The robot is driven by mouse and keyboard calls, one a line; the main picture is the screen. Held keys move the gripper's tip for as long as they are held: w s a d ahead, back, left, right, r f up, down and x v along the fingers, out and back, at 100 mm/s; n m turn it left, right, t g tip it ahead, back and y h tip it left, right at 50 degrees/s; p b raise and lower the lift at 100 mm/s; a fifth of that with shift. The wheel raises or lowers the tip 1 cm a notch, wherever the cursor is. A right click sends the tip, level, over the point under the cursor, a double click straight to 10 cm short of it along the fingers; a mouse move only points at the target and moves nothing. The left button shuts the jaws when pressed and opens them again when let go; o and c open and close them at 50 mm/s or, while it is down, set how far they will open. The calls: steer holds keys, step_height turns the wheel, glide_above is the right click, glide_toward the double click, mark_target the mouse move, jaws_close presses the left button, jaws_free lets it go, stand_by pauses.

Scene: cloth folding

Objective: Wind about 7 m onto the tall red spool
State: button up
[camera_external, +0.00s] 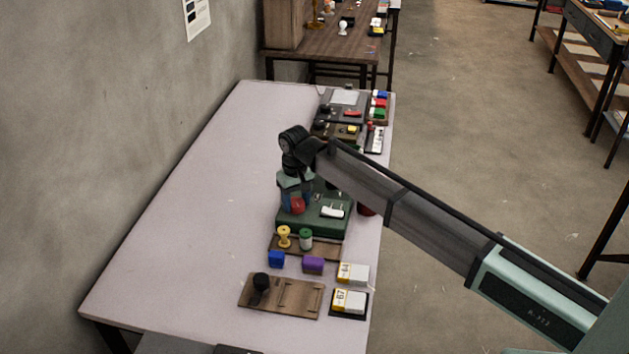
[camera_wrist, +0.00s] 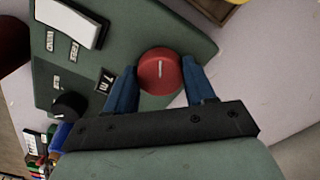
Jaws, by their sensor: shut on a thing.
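My gripper (camera_wrist: 160,78) points down over the green box (camera_external: 325,226). Its two blue fingers are shut on a red round piece (camera_wrist: 159,66) with a white line on its top, above the box. I cannot tell whether this is the tall red spool or a knob. The red piece also shows in the external view (camera_external: 298,204), partly hidden by the fingers. The green box carries a white bar (camera_wrist: 72,20), a black knob (camera_wrist: 69,104) and a dark label (camera_wrist: 105,80) that seems to read 7 m. No thread is clearly visible.
A yellow spool (camera_external: 284,236) and a green spool (camera_external: 305,239) stand on a wooden board near the box. Blue (camera_external: 276,259) and purple (camera_external: 313,265) blocks lie nearer. A dark red thing (camera_external: 367,210) stands right of the box. The table's left side is clear.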

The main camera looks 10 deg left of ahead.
mark_target(296, 202)
steer(key=o, duration=1)
steer(key=shift+o, duration=0.2)
steer(key=shift+r, duration=0.15)
step_height(296, 202, up, 14)
steer(key=shift+f, duration=0.25)
